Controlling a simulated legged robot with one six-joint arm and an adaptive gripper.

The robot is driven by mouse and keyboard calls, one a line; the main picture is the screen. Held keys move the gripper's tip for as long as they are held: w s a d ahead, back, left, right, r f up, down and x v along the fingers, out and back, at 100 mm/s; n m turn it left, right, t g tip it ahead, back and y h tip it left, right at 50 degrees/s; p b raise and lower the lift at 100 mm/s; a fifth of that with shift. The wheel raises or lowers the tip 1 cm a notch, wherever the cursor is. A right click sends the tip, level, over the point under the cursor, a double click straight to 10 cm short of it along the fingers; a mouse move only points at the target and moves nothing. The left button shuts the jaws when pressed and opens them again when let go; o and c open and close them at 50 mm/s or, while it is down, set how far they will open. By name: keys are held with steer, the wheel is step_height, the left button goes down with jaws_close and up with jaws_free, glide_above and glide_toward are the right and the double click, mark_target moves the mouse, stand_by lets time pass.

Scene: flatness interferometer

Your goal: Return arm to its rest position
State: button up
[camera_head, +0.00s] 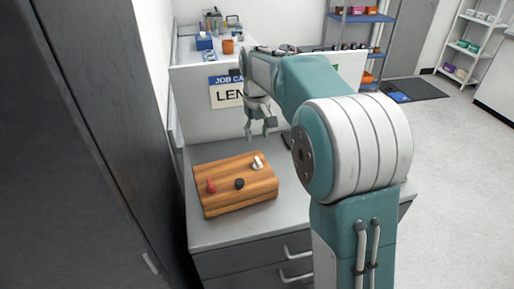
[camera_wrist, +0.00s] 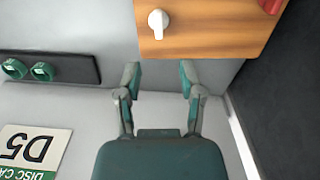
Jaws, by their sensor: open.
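My gripper (camera_head: 262,130) hangs above the grey worktop, behind the wooden block and near the white back panel. In the wrist view its two fingers (camera_wrist: 158,80) are spread apart with nothing between them. The teal and white arm (camera_head: 357,140) reaches forward from the right of the head view and hides part of the worktop.
The wooden block (camera_head: 235,201) carries a red knob (camera_head: 211,186), a black knob (camera_head: 239,183) and a white knob (camera_head: 258,163). A dark cabinet (camera_head: 85,130) stands close on the left. A dark holder (camera_wrist: 85,69) with green rings shows in the wrist view.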

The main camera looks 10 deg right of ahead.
steer(key=shift+r, duration=1.15)
steer(key=shift+s, duration=0.1)
steer(key=s+r+m+t, duration=0.1)
steer(key=s+r+t, duration=0.3)
steer(key=s, duration=1.1)
steer(key=s+f, duration=0.2)
steer(key=s, duration=0.5)
steer(key=s+f+t, duration=0.1)
steer(key=s+f, duration=0.2)
steer(key=s, duration=0.4)
steer(key=shift+m+t, duration=0.3)
steer(key=shift+m, duration=0.1)
